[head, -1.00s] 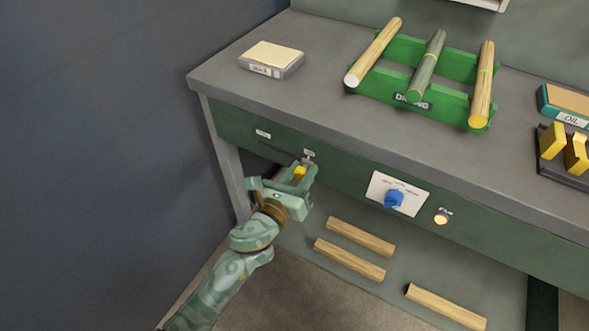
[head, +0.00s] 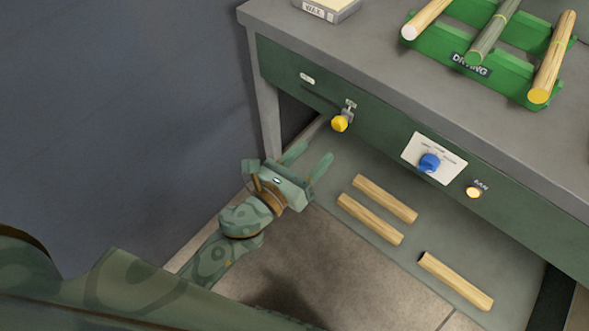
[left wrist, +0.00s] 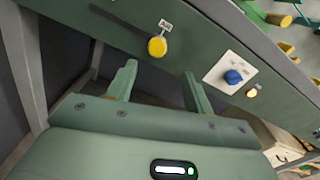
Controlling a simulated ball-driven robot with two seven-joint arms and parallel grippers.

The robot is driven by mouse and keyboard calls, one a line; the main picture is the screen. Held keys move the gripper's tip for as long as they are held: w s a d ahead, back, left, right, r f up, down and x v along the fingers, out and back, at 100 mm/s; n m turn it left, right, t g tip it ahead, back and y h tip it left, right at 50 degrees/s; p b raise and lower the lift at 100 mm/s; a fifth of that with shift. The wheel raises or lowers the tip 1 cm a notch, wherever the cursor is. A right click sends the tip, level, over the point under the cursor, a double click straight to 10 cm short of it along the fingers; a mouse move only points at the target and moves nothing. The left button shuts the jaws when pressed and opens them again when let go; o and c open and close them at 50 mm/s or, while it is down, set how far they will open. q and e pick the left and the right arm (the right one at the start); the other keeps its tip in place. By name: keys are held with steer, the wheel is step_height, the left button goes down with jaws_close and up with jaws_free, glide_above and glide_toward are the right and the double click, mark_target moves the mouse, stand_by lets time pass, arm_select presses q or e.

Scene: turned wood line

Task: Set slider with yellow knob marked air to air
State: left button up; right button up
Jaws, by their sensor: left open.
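The slider's yellow knob (head: 340,123) sticks out from the green front panel under the bench top. A pale label (head: 307,79) is near the slot's left part. In the left wrist view the yellow knob (left wrist: 157,47) is beyond the fingers, with the slot running off to its left. My left gripper (head: 308,157) is open and empty, below and in front of the knob, not touching it. My right gripper is not in view.
Right of the slider are a blue rotary knob (head: 429,163) on a white plate and a lit amber lamp (head: 473,192). A green drying rack (head: 442,55) with rods and a wax box (head: 327,8) are on the bench. Several wood pieces lie on the lower shelf (head: 365,245).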

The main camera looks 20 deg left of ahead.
arm_select(q)
steer(key=v, duration=0.5)
steer(key=shift+s+b, duration=0.15)
steer(key=shift+b, duration=0.2)
steer(key=shift+a, duration=0.1)
